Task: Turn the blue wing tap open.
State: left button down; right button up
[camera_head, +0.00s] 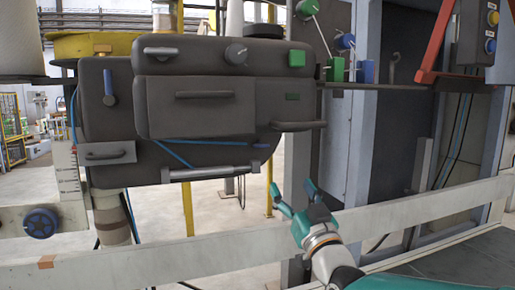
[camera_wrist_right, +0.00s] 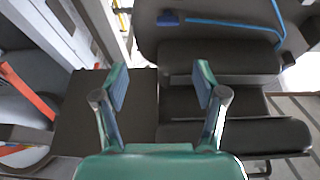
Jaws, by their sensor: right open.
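Several blue controls show in the head view, and I cannot tell for sure which is the wing tap. A blue upright lever (camera_head: 109,84) is on the left of the dark machine body. A small blue knob (camera_head: 345,41) is at the upper right, above a shelf. My right gripper (camera_head: 291,190) is open and empty, below and right of the machine body, apart from all of these. It also shows in the right wrist view (camera_wrist_right: 161,82), fingers spread with nothing between them. My left gripper is out of view.
The dark machine body (camera_head: 200,105) carries grey handles and a blue hose (camera_head: 172,154). A pale rail (camera_head: 110,268) crosses low in front. A red bar (camera_head: 436,42) and grey cabinet stand at right. The space just around my right gripper looks free.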

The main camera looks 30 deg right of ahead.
aim_at(260, 145)
jog(key=a+p+x, duration=0.1)
jog(key=x, duration=1.5)
jog(key=shift+w, duration=0.5)
jog(key=shift+f, duration=0.1)
jog(key=c, duration=1)
jog(key=shift+s+d, duration=0.15)
jog(key=shift+d, duration=0.3)
jog(key=shift+c, duration=0.7)
jog(key=shift+a+n, duration=0.3)
jog(key=shift+a, duration=0.1)
